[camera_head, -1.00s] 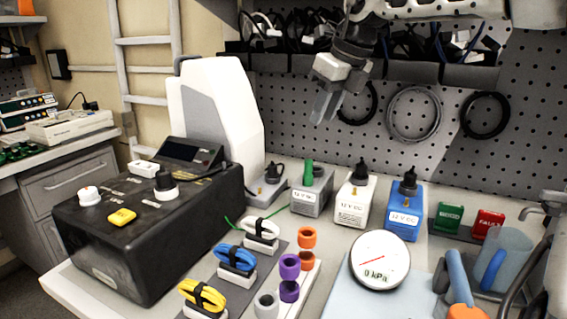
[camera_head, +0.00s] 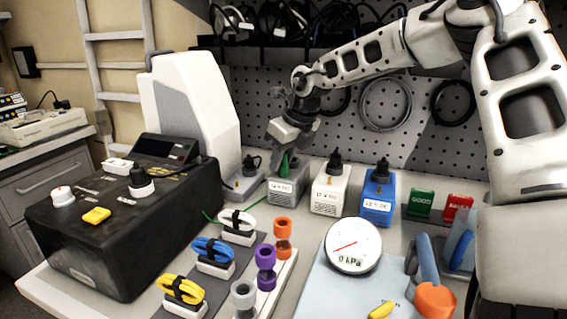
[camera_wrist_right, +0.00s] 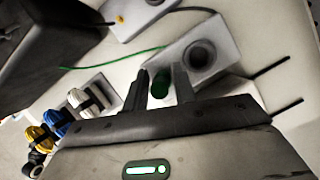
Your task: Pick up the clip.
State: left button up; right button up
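The green clip (camera_head: 284,163) stands on top of the grey 12 V DC block (camera_head: 287,187) in the head view, partly hidden by my right gripper (camera_head: 290,151). In the right wrist view the clip (camera_wrist_right: 159,87) is between the two fingertips of my right gripper (camera_wrist_right: 158,88). The fingers are apart, one on each side of the clip, with a small gap at the right finger; contact at the left finger cannot be told. A thin green wire (camera_wrist_right: 110,60) runs nearby. My left gripper is not in view.
A white block (camera_head: 330,190) and a blue block (camera_head: 378,197) with black terminals stand right of the grey block. A black pump box (camera_head: 125,225) is at left, with several cable clips in front. A gauge (camera_head: 353,245) sits on a blue mat.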

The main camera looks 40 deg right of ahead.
jog(key=shift+w+f, duration=0.2)
jog(key=shift+f, duration=0.25)
grip_shut()
jog(key=shift+r, duration=0.1)
